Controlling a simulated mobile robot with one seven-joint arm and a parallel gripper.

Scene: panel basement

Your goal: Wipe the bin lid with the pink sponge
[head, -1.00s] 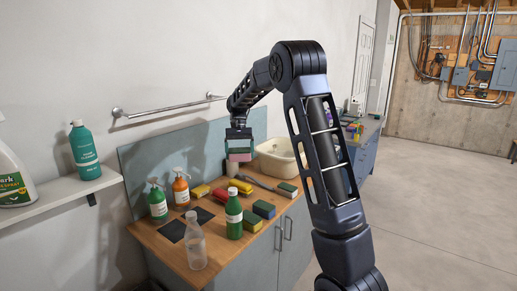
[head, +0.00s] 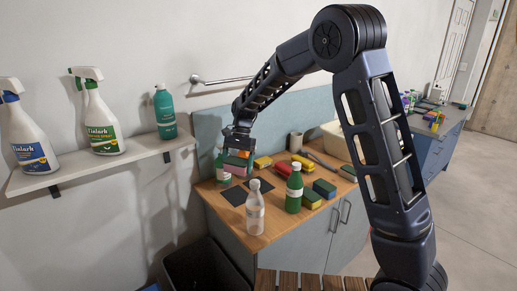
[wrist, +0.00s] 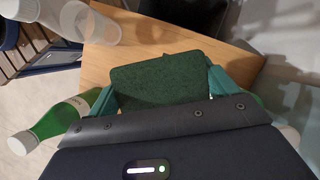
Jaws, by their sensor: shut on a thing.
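My gripper (head: 238,152) is shut on the pink sponge (head: 236,161), above the left part of the wooden counter. In the head view the sponge shows a pink side and a darker layer. In the wrist view its dark green face (wrist: 170,78) sits between the two teal fingertips. A dark bin (head: 205,268) stands on the floor left of the cabinet, cut off by the bottom edge.
On the counter (head: 262,222) stand a clear bottle (head: 255,207), a green bottle (head: 294,188), a pump bottle (head: 222,165) and several other sponges. A wall shelf (head: 95,166) with spray bottles is at left. Wooden slats (head: 312,281) show at the bottom.

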